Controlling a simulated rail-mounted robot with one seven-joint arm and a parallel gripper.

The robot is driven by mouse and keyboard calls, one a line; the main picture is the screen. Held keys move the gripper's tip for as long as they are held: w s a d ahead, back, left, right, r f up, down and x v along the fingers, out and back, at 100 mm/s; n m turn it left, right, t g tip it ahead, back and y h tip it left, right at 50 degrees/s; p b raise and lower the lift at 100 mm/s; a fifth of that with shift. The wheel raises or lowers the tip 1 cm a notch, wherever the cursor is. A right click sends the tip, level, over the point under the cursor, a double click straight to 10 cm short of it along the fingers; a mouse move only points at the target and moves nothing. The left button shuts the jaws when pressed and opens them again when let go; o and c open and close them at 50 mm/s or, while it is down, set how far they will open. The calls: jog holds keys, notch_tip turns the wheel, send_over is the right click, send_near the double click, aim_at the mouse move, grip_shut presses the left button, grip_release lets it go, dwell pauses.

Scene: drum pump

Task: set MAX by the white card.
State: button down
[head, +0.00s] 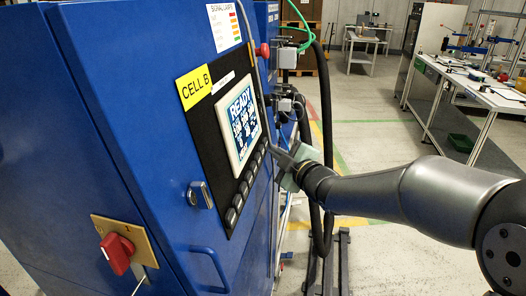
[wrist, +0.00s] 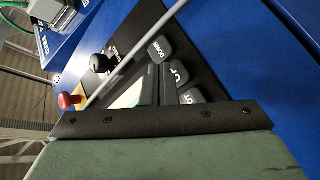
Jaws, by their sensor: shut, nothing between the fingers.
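The control panel's screen (head: 240,123) is lit and reads READY, with smaller lines I cannot read. A column of dark buttons (head: 238,200) runs below and beside it. In the wrist view one button reads DOWN (wrist: 160,49) and another UP (wrist: 179,73); a third label (wrist: 190,97) is unclear. My gripper (head: 268,148) is shut and empty, its tips at the button row by the screen's lower right; I cannot tell whether they touch. Its dark fingers show in the wrist view (wrist: 156,85). A small white strip (head: 223,82) sits above the screen; its text is unreadable. I see no legible MAX.
The blue cabinet carries a yellow CELL B label (head: 194,87), a white signal-lamps sheet (head: 224,27), a latch (head: 200,194), a red rotary switch (head: 117,252) and a handle (head: 207,266). Black hoses (head: 322,150) hang behind my gripper.

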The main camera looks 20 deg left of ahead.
jog(key=shift+w+d+r+p, duration=0.15)
jog(key=shift+d+p, duration=0.1)
jog(key=shift+d, duration=0.55)
jog(key=shift+w+d+r+p, duration=0.15)
jog(key=shift+d+p, duration=0.05)
jog(key=shift+d, duration=0.65)
jog(key=shift+w+d+r+p, duration=0.15)
jog(key=shift+d+p, duration=0.1)
jog(key=shift+d, duration=0.55)
